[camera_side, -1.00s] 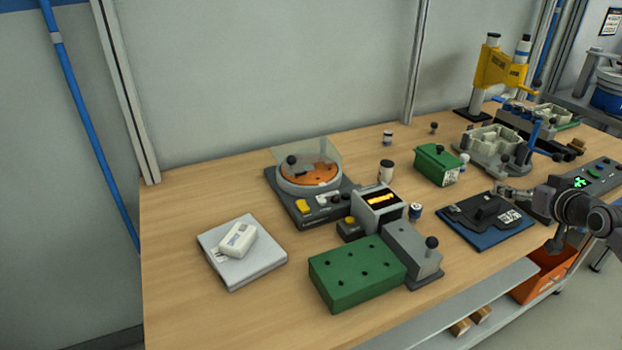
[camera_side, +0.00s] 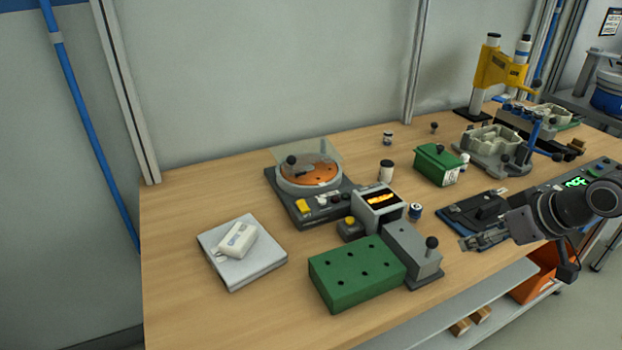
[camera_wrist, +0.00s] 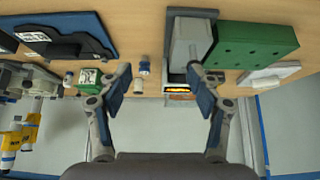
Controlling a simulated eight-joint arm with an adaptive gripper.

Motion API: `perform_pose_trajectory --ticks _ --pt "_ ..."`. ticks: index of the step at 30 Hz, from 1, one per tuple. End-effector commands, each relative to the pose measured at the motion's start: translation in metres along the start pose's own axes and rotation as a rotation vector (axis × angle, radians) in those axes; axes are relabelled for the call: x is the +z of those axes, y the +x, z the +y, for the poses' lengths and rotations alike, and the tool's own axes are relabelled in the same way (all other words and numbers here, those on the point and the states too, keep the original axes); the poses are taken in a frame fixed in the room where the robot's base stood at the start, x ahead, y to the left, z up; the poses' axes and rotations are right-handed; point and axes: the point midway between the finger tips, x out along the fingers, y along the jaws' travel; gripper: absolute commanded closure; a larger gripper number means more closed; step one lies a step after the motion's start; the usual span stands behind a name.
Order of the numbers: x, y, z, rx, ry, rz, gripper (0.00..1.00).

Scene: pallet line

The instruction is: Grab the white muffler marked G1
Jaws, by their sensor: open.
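A white, rounded block-like part (camera_side: 236,240) with dark print lies on a pale grey flat plate (camera_side: 262,268) at the left of the bench. It may be the muffler, but the print is too small to read as G1. A white cylinder with a dark cap (camera_side: 386,172) stands near the middle of the bench. My gripper (camera_side: 478,240) is far to the right of both, in front of the blue mat. In the wrist view my gripper (camera_wrist: 160,78) has its fingers spread, with nothing held between them.
A green block with holes (camera_side: 350,275), a grey knobbed fixture (camera_side: 415,252) and a display box (camera_side: 378,208) stand between my gripper and the plate. A turntable (camera_side: 308,176) is behind. A blue-white cylinder (camera_side: 415,211) stands near the blue mat (camera_side: 452,222). Bench left of the plate is clear.

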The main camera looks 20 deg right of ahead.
Motion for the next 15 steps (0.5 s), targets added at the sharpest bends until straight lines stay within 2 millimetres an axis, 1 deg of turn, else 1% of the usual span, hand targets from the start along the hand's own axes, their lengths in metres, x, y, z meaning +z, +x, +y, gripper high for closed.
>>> perform_pose_trajectory --ticks 1,2,11,13,15 --pt "0.0 0.0 0.0 0.0 0.001 0.001 0.45" --pt "0.0 0.0 0.0 0.0 0.001 0.001 0.48" --pt "-0.001 0.0 0.001 0.001 0.002 0.002 0.48" --pt "-0.005 0.0 0.002 0.004 0.004 -0.001 0.48" --pt "-0.015 -0.001 0.006 0.009 0.009 -0.006 0.48"
